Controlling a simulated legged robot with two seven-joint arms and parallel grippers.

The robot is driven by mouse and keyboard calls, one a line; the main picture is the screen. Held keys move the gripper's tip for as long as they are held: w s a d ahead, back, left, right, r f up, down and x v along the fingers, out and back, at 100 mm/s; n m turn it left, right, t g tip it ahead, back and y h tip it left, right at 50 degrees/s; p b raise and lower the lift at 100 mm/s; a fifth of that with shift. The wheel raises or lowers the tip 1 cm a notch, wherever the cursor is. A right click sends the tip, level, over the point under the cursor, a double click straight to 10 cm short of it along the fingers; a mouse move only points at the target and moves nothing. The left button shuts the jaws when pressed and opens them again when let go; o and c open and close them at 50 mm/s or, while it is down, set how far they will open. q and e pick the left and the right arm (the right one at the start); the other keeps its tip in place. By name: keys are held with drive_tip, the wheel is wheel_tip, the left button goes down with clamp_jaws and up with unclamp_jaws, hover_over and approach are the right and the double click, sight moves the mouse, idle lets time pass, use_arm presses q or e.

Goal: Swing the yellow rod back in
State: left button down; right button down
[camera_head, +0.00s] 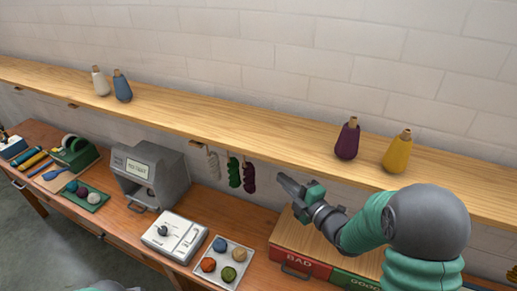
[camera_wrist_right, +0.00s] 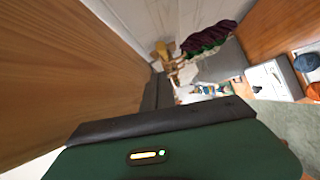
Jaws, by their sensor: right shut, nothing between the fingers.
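I cannot clearly pick out a yellow rod in either view. Under the shelf hang a pale skein (camera_head: 213,164), a green skein (camera_head: 234,171) and a dark purple skein (camera_head: 248,178), near a small wooden mount (camera_head: 199,145). The purple skein also shows in the right wrist view (camera_wrist_right: 210,35), beside tan wooden parts (camera_wrist_right: 164,52) too small to make out. My right gripper (camera_head: 281,178) is shut and empty, just right of the purple skein and apart from it. My left gripper is out of view.
The wooden shelf (camera_head: 280,132) runs along the wall above the gripper, carrying purple (camera_head: 347,141) and yellow (camera_head: 398,153) cones at right. Below are a grey machine (camera_head: 165,175), a scale (camera_head: 175,236), a tray of wool balls (camera_head: 244,255) and a red "BAD" box (camera_head: 300,263).

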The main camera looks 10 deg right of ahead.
drive_tip(key=s+d+f+m+g+h+b, duration=0.25)
drive_tip(key=s+f+m+g+h, duration=0.45)
drive_tip(key=f+m, duration=0.5)
drive_tip(key=s+a+f+m+g, duration=0.1)
drive_tip(key=s+f+m+g, duration=0.1)
drive_tip(key=s, duration=0.6)
drive_tip(key=s+a+f+m+g+b, duration=0.1)
drive_tip(key=s+a+f+m+g, duration=0.1)
drive_tip(key=s+m, duration=0.4)
drive_tip(key=s+f+g, duration=0.1)
drive_tip(key=s+g, duration=0.1)
drive_tip(key=s, duration=0.1)
drive_tip(key=shift+s+g, duration=0.15)
drive_tip(key=shift+g, duration=0.15)
drive_tip(key=shift+s, duration=0.15)
